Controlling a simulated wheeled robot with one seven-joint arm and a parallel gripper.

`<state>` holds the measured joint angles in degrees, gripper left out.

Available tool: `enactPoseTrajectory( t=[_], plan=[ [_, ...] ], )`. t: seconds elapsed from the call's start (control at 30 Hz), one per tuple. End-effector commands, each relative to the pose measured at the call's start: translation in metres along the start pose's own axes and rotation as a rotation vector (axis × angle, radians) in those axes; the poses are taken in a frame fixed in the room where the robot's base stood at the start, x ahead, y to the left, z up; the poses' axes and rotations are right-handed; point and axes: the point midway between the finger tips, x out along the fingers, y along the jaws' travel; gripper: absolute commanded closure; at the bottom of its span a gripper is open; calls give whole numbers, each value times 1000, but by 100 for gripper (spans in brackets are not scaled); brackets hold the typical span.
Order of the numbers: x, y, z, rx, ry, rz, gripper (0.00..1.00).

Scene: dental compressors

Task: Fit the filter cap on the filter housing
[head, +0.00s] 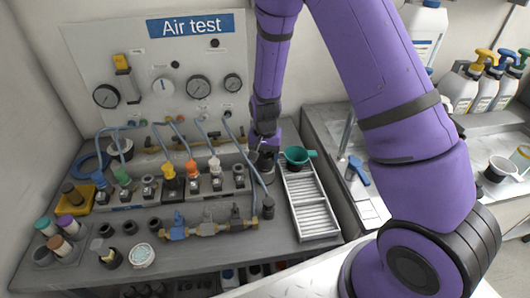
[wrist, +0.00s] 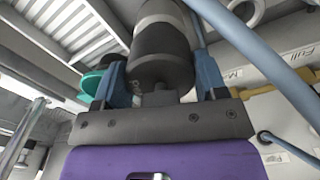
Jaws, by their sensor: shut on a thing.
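My gripper (head: 264,158) is low over the bench, just left of the slatted metal rack. In the wrist view my gripper (wrist: 160,80) has its two blue-grey fingers on either side of a dark grey cylinder (wrist: 160,55), which looks like the filter cap, and is shut on it. A lighter grey band shows at its far end; I cannot tell whether this belongs to it or to something beyond. In the head view the arm mostly hides the held piece. A small dark cylinder (head: 268,207) stands on the bench below; I cannot tell whether it is the filter housing.
A blue hose (head: 250,165) runs close by on the left. Brass fittings (head: 208,228) and a row of valves (head: 195,182) stand further left.

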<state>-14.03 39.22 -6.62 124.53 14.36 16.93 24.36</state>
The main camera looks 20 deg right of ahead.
Motion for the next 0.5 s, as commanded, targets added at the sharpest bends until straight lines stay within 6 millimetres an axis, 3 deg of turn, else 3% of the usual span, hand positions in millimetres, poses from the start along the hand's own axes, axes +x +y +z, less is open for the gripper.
enactPoseTrajectory(
  t=[0.5],
  plan=[
    [16,0,0,0,-1,0,59]
  ],
)
